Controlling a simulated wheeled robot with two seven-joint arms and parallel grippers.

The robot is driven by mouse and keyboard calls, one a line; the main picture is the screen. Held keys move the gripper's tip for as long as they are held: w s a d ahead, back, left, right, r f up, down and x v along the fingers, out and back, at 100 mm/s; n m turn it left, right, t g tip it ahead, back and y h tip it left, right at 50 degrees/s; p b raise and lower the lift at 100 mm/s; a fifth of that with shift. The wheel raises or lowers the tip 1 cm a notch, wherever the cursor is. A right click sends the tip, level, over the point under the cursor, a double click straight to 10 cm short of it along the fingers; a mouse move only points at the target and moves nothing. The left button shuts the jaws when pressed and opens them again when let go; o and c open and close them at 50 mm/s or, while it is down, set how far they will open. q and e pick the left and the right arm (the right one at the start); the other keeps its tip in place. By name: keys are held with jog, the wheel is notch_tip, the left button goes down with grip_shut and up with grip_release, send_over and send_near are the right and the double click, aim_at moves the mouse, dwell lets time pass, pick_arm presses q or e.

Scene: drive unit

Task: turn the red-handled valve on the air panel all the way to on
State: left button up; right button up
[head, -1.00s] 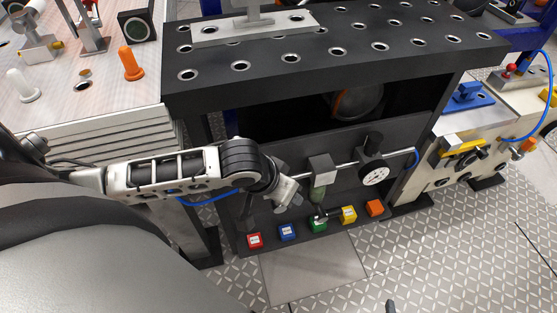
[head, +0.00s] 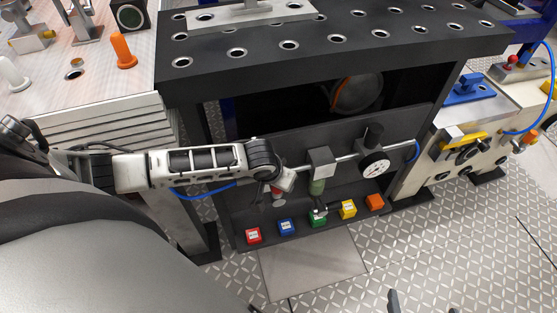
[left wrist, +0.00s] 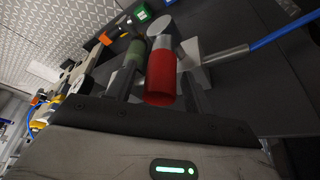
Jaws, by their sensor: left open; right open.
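The air panel (head: 403,128) is a dark board low in the black bench, with a metal pipe, a grey block and a round gauge. The red handle (left wrist: 160,78) of the valve shows in the left wrist view as a red cylinder near a grey round part. In the head view only a small red bit (head: 279,190) shows beside my wrist. My left gripper (left wrist: 158,66) is open, its dark fingers on either side of the handle; contact is unclear. The valve's setting cannot be told. My right gripper (head: 393,300) is open and empty above the floor at the bottom edge.
Red (head: 253,236), blue (head: 287,227), green, yellow and orange blocks sit along the shelf below the panel. The gauge (head: 375,167) and a blue hose (head: 414,151) lie right of the valve. The bench top (head: 340,22) overhangs the panel.

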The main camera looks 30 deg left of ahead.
pick_arm(q)
jog(key=shift+w+f, duration=0.25)
jog(key=shift+f, duration=0.45)
grip_shut()
